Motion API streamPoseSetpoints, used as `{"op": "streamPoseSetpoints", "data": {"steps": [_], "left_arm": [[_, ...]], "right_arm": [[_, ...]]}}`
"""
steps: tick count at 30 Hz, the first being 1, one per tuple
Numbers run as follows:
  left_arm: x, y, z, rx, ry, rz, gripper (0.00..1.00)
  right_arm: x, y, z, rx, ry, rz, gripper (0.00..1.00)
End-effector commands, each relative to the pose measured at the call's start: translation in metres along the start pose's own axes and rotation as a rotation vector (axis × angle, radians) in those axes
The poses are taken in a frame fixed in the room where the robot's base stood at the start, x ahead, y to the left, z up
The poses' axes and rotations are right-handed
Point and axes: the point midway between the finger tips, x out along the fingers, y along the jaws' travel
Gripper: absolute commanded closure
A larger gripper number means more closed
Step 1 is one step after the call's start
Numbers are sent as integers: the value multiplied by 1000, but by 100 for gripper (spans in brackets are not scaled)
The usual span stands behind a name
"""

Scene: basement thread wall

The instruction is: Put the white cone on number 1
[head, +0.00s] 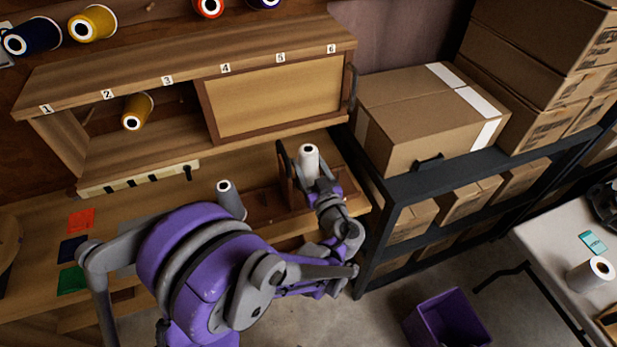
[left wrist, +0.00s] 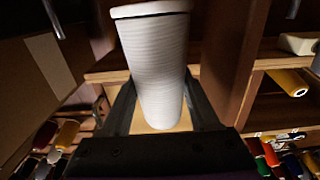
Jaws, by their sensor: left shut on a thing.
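The white cone (head: 309,161) is upright between the fingers of my left gripper (head: 308,176), above the wooden bench at the right end of the shelf unit. In the left wrist view the white cone (left wrist: 155,70) fills the space between the two dark fingers of my left gripper (left wrist: 160,115). The number 1 label (head: 46,109) is at the left end of the shelf's top front edge, well to the left of the cone. The ledge by it looks bare. My right gripper is not in view.
A yellow cone (head: 137,111) lies in the open compartment below labels 2 and 3. A grey cone (head: 230,200) stands on the bench. A sliding panel (head: 275,97) covers the right compartment. Cardboard boxes (head: 430,112) stand right.

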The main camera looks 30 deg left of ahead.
Motion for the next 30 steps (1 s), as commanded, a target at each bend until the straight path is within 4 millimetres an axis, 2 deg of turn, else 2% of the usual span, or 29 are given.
{"op": "streamPoseSetpoints", "data": {"steps": [9,23,24,28,30], "left_arm": [[0,0,41,0,0,0,100],[0,0,49,0,0,0,100],[0,0,48,0,0,0,31],[0,0,47,0,0,0,8],[0,0,47,0,0,0,8]], "right_arm": [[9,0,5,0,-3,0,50],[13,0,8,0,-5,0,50],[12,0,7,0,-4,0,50],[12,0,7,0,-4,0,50],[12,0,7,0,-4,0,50]]}}
